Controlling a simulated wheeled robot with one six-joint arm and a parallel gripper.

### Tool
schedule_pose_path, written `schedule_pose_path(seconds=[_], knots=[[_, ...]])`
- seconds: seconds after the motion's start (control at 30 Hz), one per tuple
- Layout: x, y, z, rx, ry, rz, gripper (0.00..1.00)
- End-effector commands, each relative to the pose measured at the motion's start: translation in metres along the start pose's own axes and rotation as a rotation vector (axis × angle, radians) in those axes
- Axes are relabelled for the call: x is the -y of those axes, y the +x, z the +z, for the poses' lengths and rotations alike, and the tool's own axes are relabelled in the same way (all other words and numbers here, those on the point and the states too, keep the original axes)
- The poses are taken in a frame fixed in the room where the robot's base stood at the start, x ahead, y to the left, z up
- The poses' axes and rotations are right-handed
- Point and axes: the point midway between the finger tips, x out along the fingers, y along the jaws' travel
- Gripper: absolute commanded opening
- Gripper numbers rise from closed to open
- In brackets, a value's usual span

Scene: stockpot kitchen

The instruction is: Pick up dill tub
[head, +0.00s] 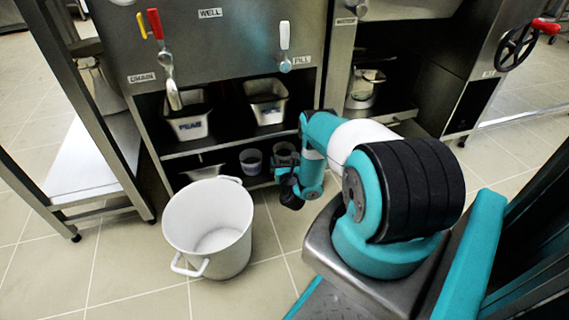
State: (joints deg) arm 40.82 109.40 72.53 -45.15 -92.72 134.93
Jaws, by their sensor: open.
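I cannot read a dill label on any tub. Two small round containers, a left one (251,163) and a right one (284,153), are on the lower shelf. My gripper (290,190) is small and dark at the end of my teal arm, in front of the lower shelf. It is open and apart from the upper tubs; its fingers are hard to make out.
A large white stockpot (212,222) stands on the tiled floor left of my gripper. A steel side table (85,165) is at the left. Levers marked drain and fill hang above the shelves. A cabinet with a handwheel (515,47) is at the right.

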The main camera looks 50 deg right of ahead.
Motion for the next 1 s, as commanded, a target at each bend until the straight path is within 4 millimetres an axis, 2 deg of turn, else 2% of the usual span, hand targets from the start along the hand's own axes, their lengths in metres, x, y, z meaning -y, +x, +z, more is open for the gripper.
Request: schedule_pose_path(seconds=[0.03,0.47,1.0], knots=[[0.0,0.006,-0.008,0.002,-0.001,-0.001,1.0],[0.0,0.032,-0.007,0.001,0.0,-0.001,1.0],[0.0,0.039,0.001,0.0,-0.001,0.0,1.0]])
